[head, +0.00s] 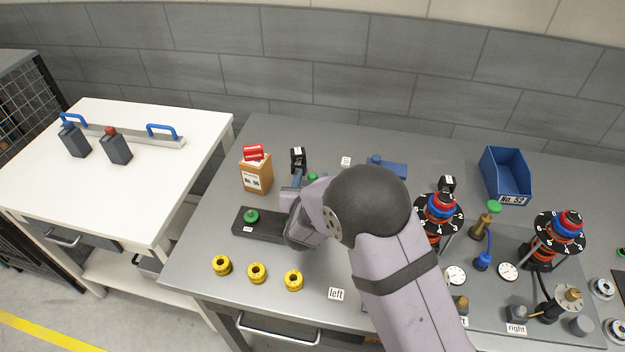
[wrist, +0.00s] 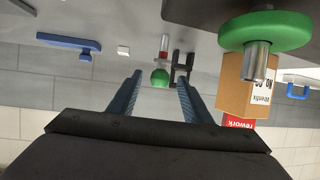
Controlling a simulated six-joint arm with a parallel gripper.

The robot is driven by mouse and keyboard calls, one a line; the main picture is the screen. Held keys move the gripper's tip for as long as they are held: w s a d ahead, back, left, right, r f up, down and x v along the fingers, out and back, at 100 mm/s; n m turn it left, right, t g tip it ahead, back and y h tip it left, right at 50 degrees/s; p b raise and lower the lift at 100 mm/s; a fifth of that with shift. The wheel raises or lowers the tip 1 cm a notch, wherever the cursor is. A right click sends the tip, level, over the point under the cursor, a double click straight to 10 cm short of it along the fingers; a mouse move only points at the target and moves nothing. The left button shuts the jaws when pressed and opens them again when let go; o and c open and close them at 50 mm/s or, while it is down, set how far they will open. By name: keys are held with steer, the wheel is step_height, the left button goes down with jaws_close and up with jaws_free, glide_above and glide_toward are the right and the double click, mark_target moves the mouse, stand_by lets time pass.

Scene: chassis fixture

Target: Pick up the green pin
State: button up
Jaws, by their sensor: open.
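A green disc with a metal stub (wrist: 265,35) is on the dark block, and shows in the head view as a green knob (head: 251,216). My gripper (wrist: 158,81) is open, its blue fingers apart with nothing held. The ball lines up between the fingertips in the wrist view; the remaining distance is unclear.
A brown box with a red item (head: 256,175) and a black stand (head: 298,158) are close by. The dark block (head: 262,229) lies beside my gripper. Yellow rings (head: 256,272) sit in front. A blue bin (head: 505,175) and dial fixtures (head: 440,212) stand to the right.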

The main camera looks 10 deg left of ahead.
steer(key=shift+w+f+p, duration=0.15)
steer(key=shift+w+p, duration=0.4)
steer(key=shift+w, duration=0.35)
steer(key=shift+p+x, duration=0.7)
steer(key=shift+x, duration=1.25)
steer(key=shift+a, duration=0.1)
jaws_close()
